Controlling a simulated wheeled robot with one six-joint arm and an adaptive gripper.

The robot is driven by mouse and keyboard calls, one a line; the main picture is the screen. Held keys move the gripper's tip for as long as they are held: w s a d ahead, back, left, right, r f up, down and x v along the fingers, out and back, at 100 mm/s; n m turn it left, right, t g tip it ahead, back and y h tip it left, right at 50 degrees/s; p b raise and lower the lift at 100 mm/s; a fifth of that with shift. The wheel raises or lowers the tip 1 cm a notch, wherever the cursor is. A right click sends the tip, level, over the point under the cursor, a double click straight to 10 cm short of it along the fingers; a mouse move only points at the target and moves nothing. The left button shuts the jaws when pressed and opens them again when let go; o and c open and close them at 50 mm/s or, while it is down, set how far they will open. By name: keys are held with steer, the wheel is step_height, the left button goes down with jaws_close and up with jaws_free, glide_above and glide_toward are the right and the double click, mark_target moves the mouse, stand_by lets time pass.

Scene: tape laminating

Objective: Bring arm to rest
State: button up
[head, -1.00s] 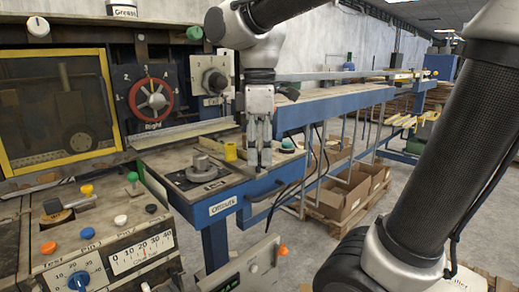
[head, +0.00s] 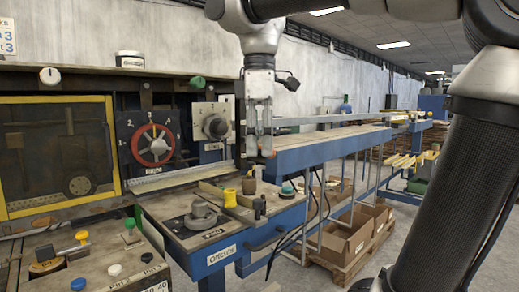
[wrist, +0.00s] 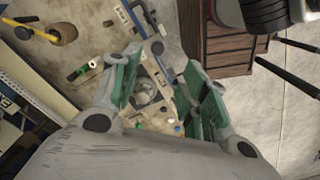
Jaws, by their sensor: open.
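My gripper (head: 259,143) hangs from my arm near the middle of the head view, fingers pointing down. It is above the blue work table (head: 205,255) marked "Offcuts" and touches nothing there. In the wrist view my gripper (wrist: 150,85) shows two green-padded fingers spread apart with nothing held between them. A grey round knob (head: 201,215) on a dark plate and a yellow piece (head: 230,198) are on the table below and left of the fingers.
A red dial wheel (head: 155,146) and a yellow-framed window (head: 60,160) are on the machine at left. A blue conveyor rail (head: 330,150) runs away to the right. Cardboard boxes (head: 350,238) stand on a pallet beneath it. Floor shows between.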

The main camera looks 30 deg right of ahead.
steer(key=s+d+f+m+t, duration=0.2)
steer(key=s+d+f+m, duration=0.2)
steer(key=f, duration=0.4)
steer(key=s+d+f+m+t, duration=0.2)
steer(key=s+d+f+m, duration=0.2)
steer(key=d+f+m, duration=0.3)
step_height(320, 180, down, 2)
steer(key=shift+f+m, duration=0.2)
steer(key=shift+m, duration=0.6)
